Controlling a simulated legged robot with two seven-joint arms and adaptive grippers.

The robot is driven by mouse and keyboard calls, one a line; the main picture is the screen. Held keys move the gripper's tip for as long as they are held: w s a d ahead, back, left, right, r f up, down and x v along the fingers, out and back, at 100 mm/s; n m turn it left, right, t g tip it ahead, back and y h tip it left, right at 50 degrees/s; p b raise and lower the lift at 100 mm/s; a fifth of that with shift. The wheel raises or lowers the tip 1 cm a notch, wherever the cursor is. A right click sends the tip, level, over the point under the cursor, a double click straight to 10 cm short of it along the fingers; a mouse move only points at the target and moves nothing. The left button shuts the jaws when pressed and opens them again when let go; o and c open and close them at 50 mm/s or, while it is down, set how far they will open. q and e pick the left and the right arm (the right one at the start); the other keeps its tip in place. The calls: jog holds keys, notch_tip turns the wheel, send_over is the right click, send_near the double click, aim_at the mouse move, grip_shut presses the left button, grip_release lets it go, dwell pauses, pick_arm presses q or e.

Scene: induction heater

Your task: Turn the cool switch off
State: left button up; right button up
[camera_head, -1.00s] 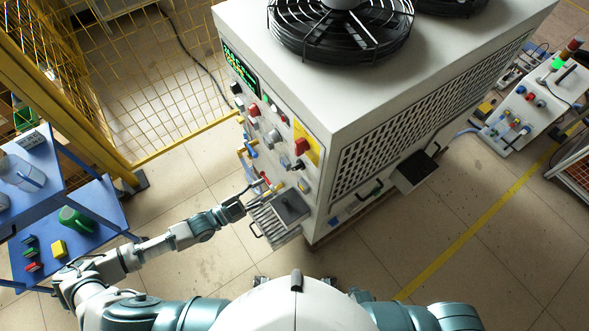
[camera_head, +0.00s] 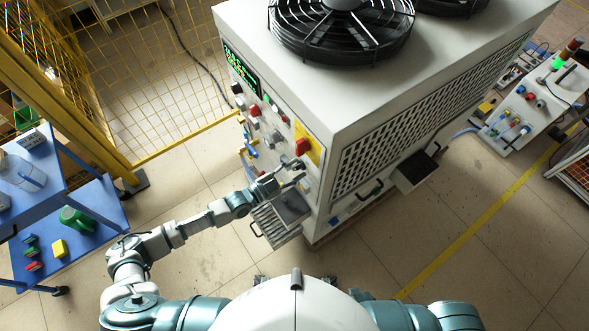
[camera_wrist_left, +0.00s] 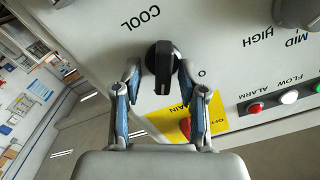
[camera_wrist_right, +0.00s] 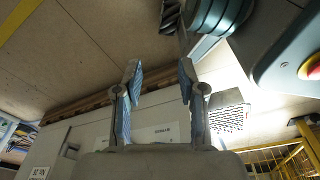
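The cool switch (camera_wrist_left: 163,62) is a black rotary knob on the grey panel, beside the printed word COOL in the left wrist view. Its long grip runs up and down in that picture. My left gripper (camera_wrist_left: 160,74) is open, with one finger on each side of the knob; gaps show between knob and fingers. In the head view my left gripper (camera_head: 290,182) is at the lower part of the machine's control panel, and I cannot make out the cool switch there. My right gripper (camera_wrist_right: 160,69) is open and empty in the right wrist view.
The red main switch on its yellow plate (camera_head: 308,148) is close above the left gripper. Several other knobs and buttons cover the panel. A metal tray (camera_head: 272,228) juts out below. A blue cart (camera_head: 95,195) stands at the left, by a yellow fence (camera_head: 140,90).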

pick_arm(q)
jog(key=shift+a, duration=0.35)
grip_shut()
pick_arm(e)
jog(key=shift+a, duration=0.8)
pick_arm(q)
jog(key=shift+n, duration=0.4)
pick_arm(e)
jog(key=shift+s, duration=0.1)
pick_arm(q)
jog(key=shift+n+b, duration=0.3)
jog(key=shift+n, duration=0.3)
jog(key=shift+f+n, duration=0.1)
jog(key=shift+n, duration=0.7)
jog(key=shift+w+a+n+b, duration=0.15)
jog(key=shift+n+b, duration=0.6)
jog(key=shift+n, duration=1.35)
pick_arm(e)
jog(key=shift+w+a+r, duration=0.15)
jog(key=shift+w+r, duration=1.6)
jog(key=shift+w, duration=0.1)
jog(key=shift+w+r, duration=0.15)
